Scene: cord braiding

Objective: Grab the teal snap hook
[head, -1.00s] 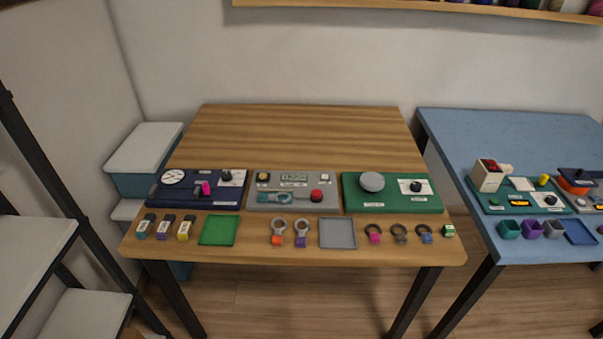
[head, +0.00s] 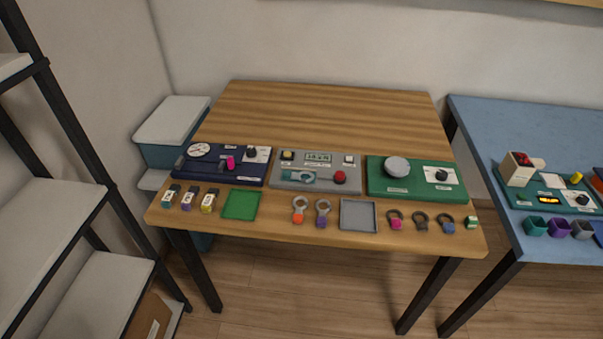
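The teal snap hook (head: 294,176) lies on the grey panel (head: 321,185) in the middle of the wooden table. Its teal body points left and its grey ring end is to the right, left of a red knob (head: 340,176). An orange-based snap hook (head: 299,212) and a purple-based snap hook (head: 322,213) lie on the wood in front of the panel. My gripper does not show in the head view.
A green tray (head: 241,205) and a grey tray (head: 358,215) lie along the front edge. A navy panel (head: 221,166) is at the left and a green panel (head: 415,179) at the right. The back of the wooden table (head: 330,115) is clear. A blue table (head: 500,125) stands to the right.

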